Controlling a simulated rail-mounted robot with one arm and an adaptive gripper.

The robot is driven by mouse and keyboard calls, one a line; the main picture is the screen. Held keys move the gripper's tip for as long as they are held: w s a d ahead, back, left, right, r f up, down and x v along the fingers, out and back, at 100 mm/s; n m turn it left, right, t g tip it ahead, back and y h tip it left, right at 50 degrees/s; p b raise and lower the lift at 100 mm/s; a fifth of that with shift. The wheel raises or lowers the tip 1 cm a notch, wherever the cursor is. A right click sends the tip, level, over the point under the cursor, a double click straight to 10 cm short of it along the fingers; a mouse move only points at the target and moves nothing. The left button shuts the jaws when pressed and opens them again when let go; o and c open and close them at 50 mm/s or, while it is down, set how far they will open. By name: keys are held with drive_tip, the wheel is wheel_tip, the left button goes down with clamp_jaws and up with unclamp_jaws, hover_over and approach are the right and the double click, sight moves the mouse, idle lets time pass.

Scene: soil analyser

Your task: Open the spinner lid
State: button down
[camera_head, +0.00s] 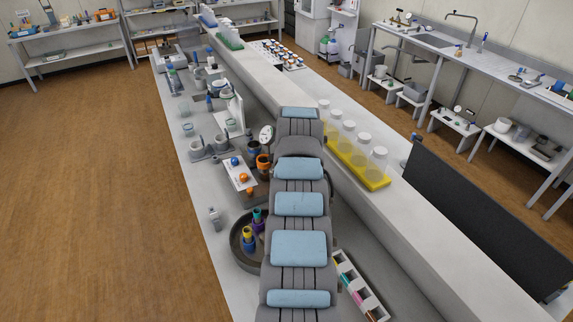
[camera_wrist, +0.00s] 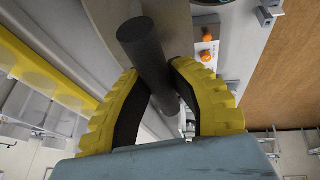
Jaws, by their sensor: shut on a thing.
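In the wrist view, my gripper (camera_wrist: 160,75) has its two yellow, dark-padded fingers on either side of a dark grey cylindrical bar (camera_wrist: 142,38). It is shut on this bar, which looks like the handle of the spinner lid. Behind the bar, at the top, is a smooth grey-beige curved surface (camera_wrist: 100,15), perhaps the lid or spinner body; I cannot tell how far it is open. In the head view, my arm covers the middle of the bench and hides my gripper and most of the spinner area.
A yellow rack (camera_head: 345,160) with white-capped bottles stands on the raised ledge right of my arm. A white vial box (camera_head: 352,268) lies at the right.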

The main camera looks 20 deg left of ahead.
drive_tip(key=shift+f, duration=0.1)
drive_tip(key=c, duration=0.9)
unclamp_jaws()
drive_tip(key=shift+r, duration=0.2)
drive_tip(key=shift+s+d+r, duration=0.1)
drive_tip(key=shift+s+r, duration=0.15)
drive_tip(key=shift+r, duration=0.4)
drive_tip(key=v, duration=1)
drive_tip(key=shift+s+d+r, duration=0.1)
drive_tip(key=shift+s, duration=0.1)
